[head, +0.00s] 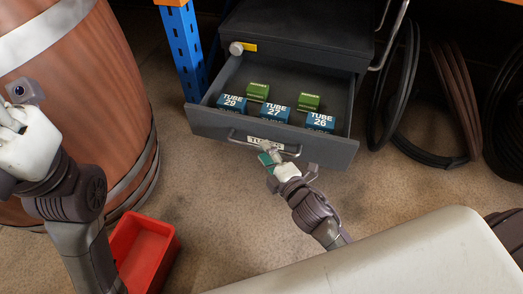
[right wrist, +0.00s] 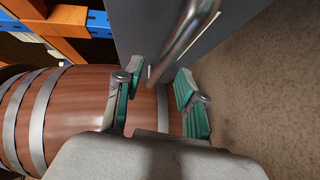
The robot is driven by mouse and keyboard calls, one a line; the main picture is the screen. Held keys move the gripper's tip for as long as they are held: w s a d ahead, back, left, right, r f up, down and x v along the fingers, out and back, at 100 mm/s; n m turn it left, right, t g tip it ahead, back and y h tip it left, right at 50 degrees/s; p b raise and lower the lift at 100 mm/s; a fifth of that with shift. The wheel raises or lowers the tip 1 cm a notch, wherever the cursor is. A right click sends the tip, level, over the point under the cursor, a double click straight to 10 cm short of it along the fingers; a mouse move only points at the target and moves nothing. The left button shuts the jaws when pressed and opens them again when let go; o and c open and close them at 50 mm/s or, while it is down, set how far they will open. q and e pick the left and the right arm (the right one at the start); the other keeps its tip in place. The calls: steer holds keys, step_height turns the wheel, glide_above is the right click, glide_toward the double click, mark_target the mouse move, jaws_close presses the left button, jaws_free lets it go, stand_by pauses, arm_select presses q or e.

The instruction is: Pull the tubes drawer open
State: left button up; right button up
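The tubes drawer (head: 215,122) stands pulled out of its dark cabinet, with its inside showing. Its front has a "TUBES" label, partly covered by my right gripper, and a metal bar handle (head: 236,137). My right gripper (head: 269,156) is just in front of the handle. In the right wrist view its green-padded fingers (right wrist: 157,98) are spread apart, and the handle (right wrist: 185,35) reaches toward the gap between them; I cannot tell whether they touch it. My left gripper (head: 14,118) is at the left edge, in front of the barrel, its fingers partly cut off.
In the drawer lie blue boxes marked 29 (head: 232,104), 27 (head: 274,112) and 26 (head: 320,121), and two green boxes (head: 257,91) (head: 309,101). A wooden barrel (head: 100,80) and a red bin (head: 143,250) are at left. Hoses (head: 455,100) hang at right. Floor before the drawer is bare.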

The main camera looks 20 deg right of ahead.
steer(key=shift+b+x, duration=0.35)
steer(key=shift+x, duration=1.1)
steer(key=shift+c, duration=0.2)
jaws_close()
